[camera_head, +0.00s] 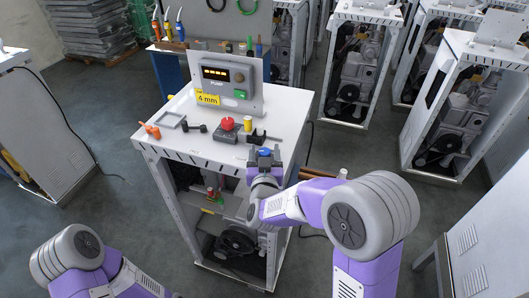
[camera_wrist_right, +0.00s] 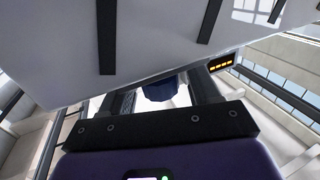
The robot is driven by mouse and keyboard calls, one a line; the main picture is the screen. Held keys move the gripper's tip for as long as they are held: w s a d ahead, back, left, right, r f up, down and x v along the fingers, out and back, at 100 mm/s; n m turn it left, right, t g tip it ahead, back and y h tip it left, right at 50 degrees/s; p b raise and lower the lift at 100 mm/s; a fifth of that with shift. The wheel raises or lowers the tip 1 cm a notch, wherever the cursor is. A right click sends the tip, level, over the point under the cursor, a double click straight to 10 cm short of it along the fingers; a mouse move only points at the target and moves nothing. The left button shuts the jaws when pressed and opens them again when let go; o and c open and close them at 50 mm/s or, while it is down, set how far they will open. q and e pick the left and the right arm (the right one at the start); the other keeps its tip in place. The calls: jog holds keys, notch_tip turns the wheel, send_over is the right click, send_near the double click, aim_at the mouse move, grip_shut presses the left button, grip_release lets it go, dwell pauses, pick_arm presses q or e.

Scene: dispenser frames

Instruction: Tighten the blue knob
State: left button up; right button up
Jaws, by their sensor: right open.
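The blue knob (camera_head: 264,152) is at the front right of the white cabinet top, just past my right gripper (camera_head: 264,168). In the right wrist view the dark blue knob (camera_wrist_right: 160,91) shows between the two fingers of my right gripper (camera_wrist_right: 161,97). The fingers are open, one on each side of the knob. I cannot tell whether either finger touches it. The knob's lower part is hidden by the gripper. My left arm is at the lower left of the head view, and its gripper is out of the picture.
The white cabinet (camera_head: 190,146) bears a red knob (camera_head: 228,124), a yellow cylinder (camera_head: 249,123), an orange-handled part (camera_head: 151,131) and a control box (camera_head: 226,84) with a lit display. Other open-framed machines (camera_head: 357,65) stand behind and right. Grey floor (camera_head: 100,190) is clear at left.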

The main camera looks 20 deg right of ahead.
jog(key=c, duration=0.9)
jog(key=shift+a+r+m+g+h+p, duration=0.15)
jog(key=shift+m+g+h, duration=0.25)
jog(key=shift+m+h, duration=0.5)
jog(key=shift+d+f+m+g+h+p, duration=0.15)
jog(key=shift+m+g+h, duration=0.3)
jog(key=shift+h, duration=0.75)
jog(key=shift+c, duration=0.2)
jog(key=shift+m+g+h, duration=0.45)
jog(key=shift+m+h, duration=0.2)
jog(key=shift+h, duration=0.15)
jog(key=o, duration=0.9)
jog(key=shift+o, duration=0.2)
jog(key=v, duration=0.7)
jog(key=shift+s+a, duration=0.2)
jog(key=shift+s, duration=0.1)
